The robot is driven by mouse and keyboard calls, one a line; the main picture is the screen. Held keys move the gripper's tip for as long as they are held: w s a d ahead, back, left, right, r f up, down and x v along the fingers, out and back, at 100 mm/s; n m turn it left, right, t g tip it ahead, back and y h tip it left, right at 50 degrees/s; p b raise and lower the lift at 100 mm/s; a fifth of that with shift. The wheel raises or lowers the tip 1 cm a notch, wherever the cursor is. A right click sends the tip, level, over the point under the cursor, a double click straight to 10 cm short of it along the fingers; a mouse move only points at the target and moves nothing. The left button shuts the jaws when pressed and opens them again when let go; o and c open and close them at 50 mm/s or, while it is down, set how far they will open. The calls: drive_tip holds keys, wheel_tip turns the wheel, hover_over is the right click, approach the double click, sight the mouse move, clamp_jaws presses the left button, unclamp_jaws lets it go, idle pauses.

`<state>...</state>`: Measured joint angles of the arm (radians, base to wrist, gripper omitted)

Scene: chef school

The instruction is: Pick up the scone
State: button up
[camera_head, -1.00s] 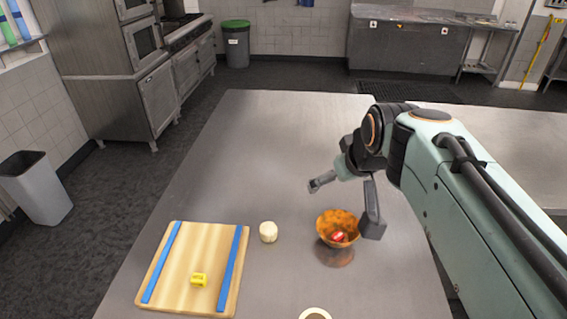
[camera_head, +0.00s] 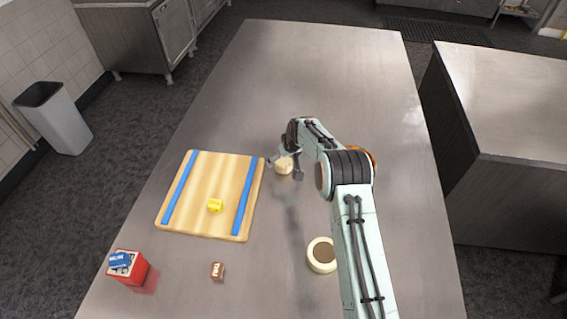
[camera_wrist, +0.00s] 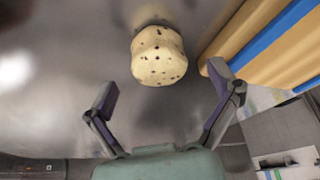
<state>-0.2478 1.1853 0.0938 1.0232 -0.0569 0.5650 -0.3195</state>
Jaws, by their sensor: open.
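The scone (camera_head: 284,165) is a small pale round piece on the metal table, just right of the cutting board in the head view. In the wrist view the scone (camera_wrist: 158,56) is cream with dark specks and lies ahead of the fingertips, roughly centred between them. My gripper (camera_head: 284,168) is by the scone, and my arm hides part of it in the head view. In the wrist view my gripper (camera_wrist: 164,80) has its two fingers wide apart with nothing between them. I cannot tell whether a finger touches the scone.
An orange bowl (camera_head: 371,157) is mostly hidden behind my arm.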

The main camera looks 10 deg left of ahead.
drive_tip(key=shift+x, duration=1.35)
drive_tip(key=shift+c, duration=0.3)
drive_tip(key=c, duration=1.2)
drive_tip(key=shift+r, duration=0.1)
